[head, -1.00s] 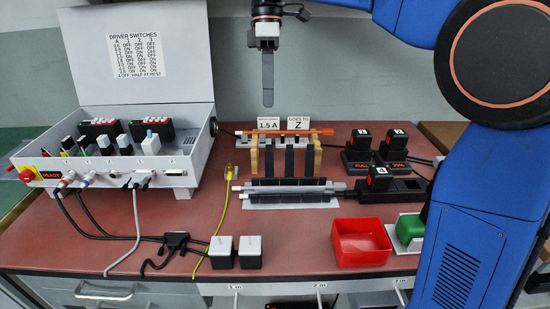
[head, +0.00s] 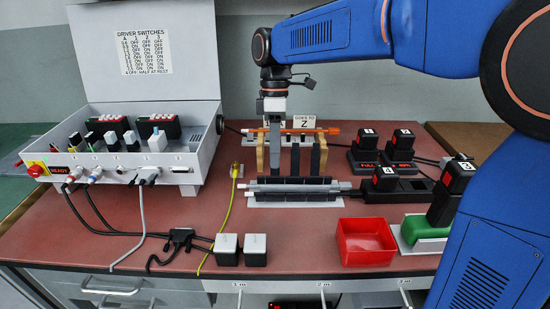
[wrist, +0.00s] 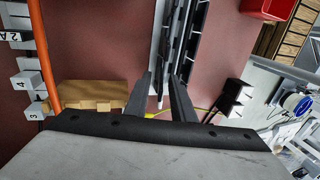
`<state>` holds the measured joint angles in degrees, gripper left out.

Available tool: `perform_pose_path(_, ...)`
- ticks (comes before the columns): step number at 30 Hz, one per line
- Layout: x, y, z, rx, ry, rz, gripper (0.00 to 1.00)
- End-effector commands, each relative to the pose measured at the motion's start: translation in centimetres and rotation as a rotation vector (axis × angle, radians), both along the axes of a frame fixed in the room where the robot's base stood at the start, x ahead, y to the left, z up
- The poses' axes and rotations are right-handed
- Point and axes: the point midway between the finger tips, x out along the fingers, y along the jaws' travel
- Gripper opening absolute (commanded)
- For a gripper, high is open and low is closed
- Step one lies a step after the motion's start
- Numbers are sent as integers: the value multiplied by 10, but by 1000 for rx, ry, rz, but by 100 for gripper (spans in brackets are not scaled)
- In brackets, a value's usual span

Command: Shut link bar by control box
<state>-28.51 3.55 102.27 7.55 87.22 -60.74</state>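The grey control box (head: 130,150) stands at the left of the bench with its lid up. No part is plainly labelled as the link bar. Long dark bars (head: 300,187) with a white rod end at their left lie on a pale plate, apart from the box; they also show in the wrist view (wrist: 182,45). My gripper (head: 275,165) points down behind these bars' left part, right of the box. In the wrist view, its two fingers (wrist: 161,76) are apart with nothing between them; the white rod end (wrist: 160,101) shows in the gap, seemingly below.
Black battery packs (head: 384,178) stand to the right. A red bin (head: 365,240) and two cubes (head: 255,249) are at the front. Cables cross the left front.

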Motion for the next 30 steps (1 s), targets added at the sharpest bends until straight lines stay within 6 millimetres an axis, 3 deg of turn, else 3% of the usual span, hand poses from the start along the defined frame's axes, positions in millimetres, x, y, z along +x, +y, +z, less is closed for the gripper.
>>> perform_pose_path(6,-4,0,-12,0,0,0,23)
perform_pose_path(14,-4,0,-13,0,-1,0,23)
perform_pose_path(18,-4,0,-13,0,-1,0,0)
perform_pose_path(30,-4,0,-13,0,-1,0,0)
